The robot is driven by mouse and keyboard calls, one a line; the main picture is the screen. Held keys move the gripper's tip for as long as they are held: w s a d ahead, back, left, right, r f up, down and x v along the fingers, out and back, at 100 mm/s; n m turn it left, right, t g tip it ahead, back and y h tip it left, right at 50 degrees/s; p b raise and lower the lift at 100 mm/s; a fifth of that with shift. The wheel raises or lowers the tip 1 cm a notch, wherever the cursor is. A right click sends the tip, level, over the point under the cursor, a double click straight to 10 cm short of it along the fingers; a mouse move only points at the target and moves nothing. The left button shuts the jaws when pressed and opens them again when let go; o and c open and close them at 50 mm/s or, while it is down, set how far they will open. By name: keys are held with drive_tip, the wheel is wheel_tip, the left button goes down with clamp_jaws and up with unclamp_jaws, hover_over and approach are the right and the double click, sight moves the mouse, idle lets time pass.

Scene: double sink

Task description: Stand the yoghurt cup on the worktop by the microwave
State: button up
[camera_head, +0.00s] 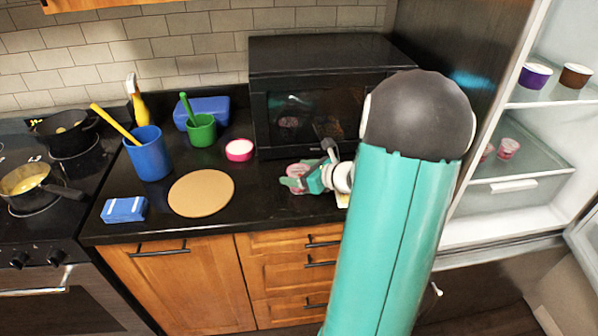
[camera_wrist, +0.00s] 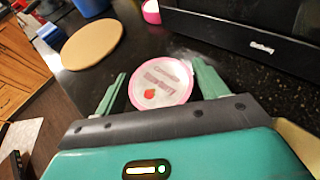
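The yoghurt cup (camera_wrist: 162,84) has a pink-rimmed white lid with a red strawberry on it. In the wrist view it appears upright between the fingers of my gripper (camera_wrist: 163,88). The fingers are spread around it, with a thin gap visible on the left; the right finger is very close to its rim. In the head view, the cup (camera_head: 297,170) is partly hidden by my gripper (camera_head: 305,179), low over the black worktop (camera_head: 262,205) in front of the microwave (camera_head: 320,95). The cup's base is hidden, so its contact with the worktop cannot be seen.
A pink tub (camera_head: 239,150) stands left of the microwave. A round board (camera_head: 201,193), a blue box (camera_head: 124,209), a blue holder (camera_head: 149,155) and a green cup (camera_head: 201,130) are farther left. The open fridge (camera_head: 530,180) at right holds several tubs.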

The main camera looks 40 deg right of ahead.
drive_tip(key=shift+o, duration=0.6)
drive_tip(key=shift+s+r, duration=0.1)
drive_tip(key=shift+r, duration=0.15)
drive_tip(key=v, duration=1.2)
drive_tip(key=w+a+r+n+g+y, duration=0.1)
drive_tip(key=a+r+n+g+y, duration=0.15)
drive_tip(key=a+n, duration=0.6)
drive_tip(key=w+a+r+n+g+y, duration=0.1)
drive_tip(key=a+n+g, duration=0.35)
drive_tip(key=a, duration=0.75)
drive_tip(key=s+a+r+n+h, duration=0.2)
drive_tip(key=a+n, duration=0.4)
drive_tip(key=n, duration=0.4)
drive_tip(key=s+a+r+n+h, duration=0.3)
drive_tip(key=a+n, duration=0.4)
drive_tip(key=n, duration=0.3)
drive_tip(key=s+h, duration=0.1)
drive_tip(key=s, duration=0.1)
drive_tip(key=shift+s+n+g, duration=0.3)
drive_tip(key=shift+n+g, duration=0.1)
